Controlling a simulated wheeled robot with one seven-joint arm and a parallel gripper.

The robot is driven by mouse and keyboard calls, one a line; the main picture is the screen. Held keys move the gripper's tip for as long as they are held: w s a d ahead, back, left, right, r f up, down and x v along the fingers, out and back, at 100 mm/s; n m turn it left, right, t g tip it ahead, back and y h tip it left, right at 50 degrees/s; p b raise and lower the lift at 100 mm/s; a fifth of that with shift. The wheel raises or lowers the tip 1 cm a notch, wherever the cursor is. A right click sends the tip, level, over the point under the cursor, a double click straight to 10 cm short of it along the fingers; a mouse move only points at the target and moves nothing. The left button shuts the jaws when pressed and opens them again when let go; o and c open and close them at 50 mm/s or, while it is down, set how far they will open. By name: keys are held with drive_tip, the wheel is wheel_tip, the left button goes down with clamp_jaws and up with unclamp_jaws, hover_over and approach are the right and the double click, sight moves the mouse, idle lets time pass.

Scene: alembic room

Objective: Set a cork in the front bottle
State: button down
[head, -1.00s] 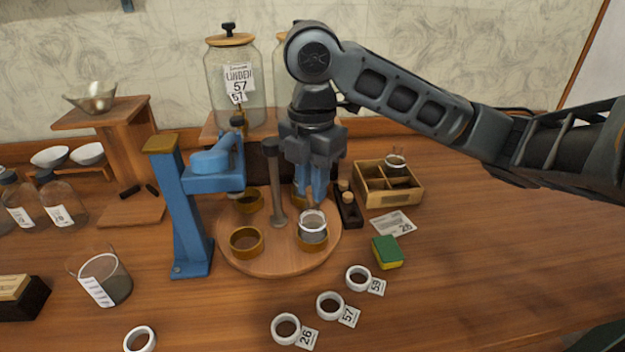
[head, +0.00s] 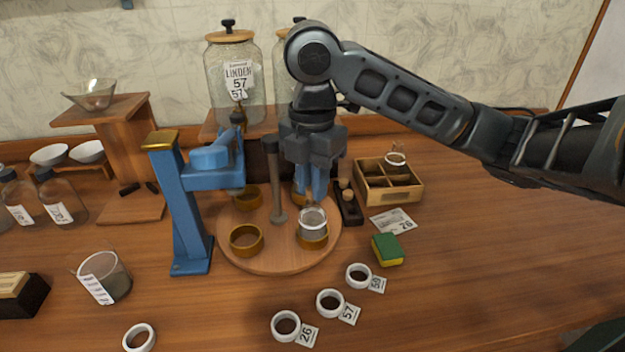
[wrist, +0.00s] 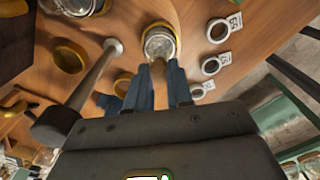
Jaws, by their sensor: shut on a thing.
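My gripper (head: 311,194) points down over the right side of the round wooden turntable (head: 275,255), behind a small glass vessel. In the wrist view its blue fingers (wrist: 162,92) are shut on a small tan piece, likely a cork (wrist: 160,88); the fingers hide most of it. The glass vessel (head: 313,220) with a pale rim sits in a brass ring at the turntable's front right; in the wrist view it (wrist: 160,43) lies just beyond the fingertips, apparently apart from them. Another cork (head: 346,195) stands in a dark narrow rack beside the turntable. Two labelled bottles (head: 60,203) stand at far left.
A grey post (head: 276,185) rises from the turntable beside my gripper. A blue press (head: 190,205) stands left. A wooden box (head: 390,185), sponge (head: 387,249) and several white rings (head: 330,303) lie right and front. The right table area is clear.

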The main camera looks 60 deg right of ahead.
drive_tip(key=c, duration=0.5)
unclamp_jaws()
drive_tip(key=shift+r+p, duration=3.1)
drive_tip(key=shift+r, duration=0.45)
